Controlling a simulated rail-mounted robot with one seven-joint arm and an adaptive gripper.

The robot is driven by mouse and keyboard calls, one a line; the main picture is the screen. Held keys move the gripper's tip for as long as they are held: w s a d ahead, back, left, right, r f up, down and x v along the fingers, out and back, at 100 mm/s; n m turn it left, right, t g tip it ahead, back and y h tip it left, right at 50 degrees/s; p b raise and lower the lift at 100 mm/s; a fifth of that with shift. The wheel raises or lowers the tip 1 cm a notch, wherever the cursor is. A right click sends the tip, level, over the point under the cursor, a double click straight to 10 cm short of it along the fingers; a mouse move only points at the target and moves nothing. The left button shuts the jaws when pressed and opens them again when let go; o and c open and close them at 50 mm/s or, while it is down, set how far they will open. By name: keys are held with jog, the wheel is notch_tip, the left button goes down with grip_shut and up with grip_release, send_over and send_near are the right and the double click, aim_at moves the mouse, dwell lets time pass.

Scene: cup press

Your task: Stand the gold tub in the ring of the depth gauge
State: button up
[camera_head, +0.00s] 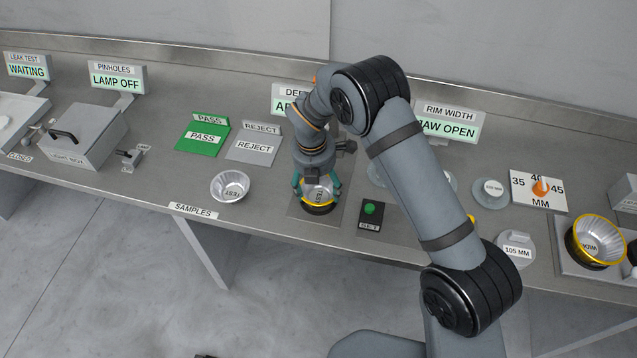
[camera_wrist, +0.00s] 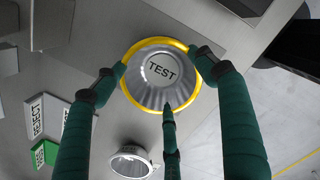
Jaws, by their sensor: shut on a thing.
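The gold tub (camera_head: 320,196) is silver inside with a gold rim and the word TEST on its floor. My gripper (camera_head: 317,186) is shut on it, with three green fingers around its rim. In the wrist view the tub (camera_wrist: 161,72) sits between the fingertips of my gripper (camera_wrist: 165,75). The dark ring of the depth gauge (camera_head: 318,211) shows just under the tub in the head view. I cannot tell whether the tub rests in the ring or is held slightly above it. The gauge's sign (camera_head: 290,100) is partly hidden by my arm.
A silver tub (camera_head: 230,186) stands left, by the SAMPLES label. A black box with a green button (camera_head: 370,210) stands close right of the gauge. PASS (camera_head: 203,136) and REJECT (camera_head: 253,149) pads lie behind left. Another gold-rimmed tub (camera_head: 594,242) sits far right.

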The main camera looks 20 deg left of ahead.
aim_at(317, 199)
jog(key=shift+f, duration=0.3)
jog(key=shift+f, duration=0.15)
jog(key=o, duration=0.7)
jog(key=shift+s+a+r+b, duration=0.1)
jog(key=shift+r+b, duration=0.1)
jog(key=shift+r, duration=0.75)
jog(key=shift+s+a+r+b, duration=0.1)
jog(key=shift+s+r+b, duration=0.05)
jog(key=shift+r, duration=0.85)
jog(key=shift+s+r+b, duration=0.1)
jog(key=shift+r+b, duration=0.1)
jog(key=shift+r, duration=0.75)
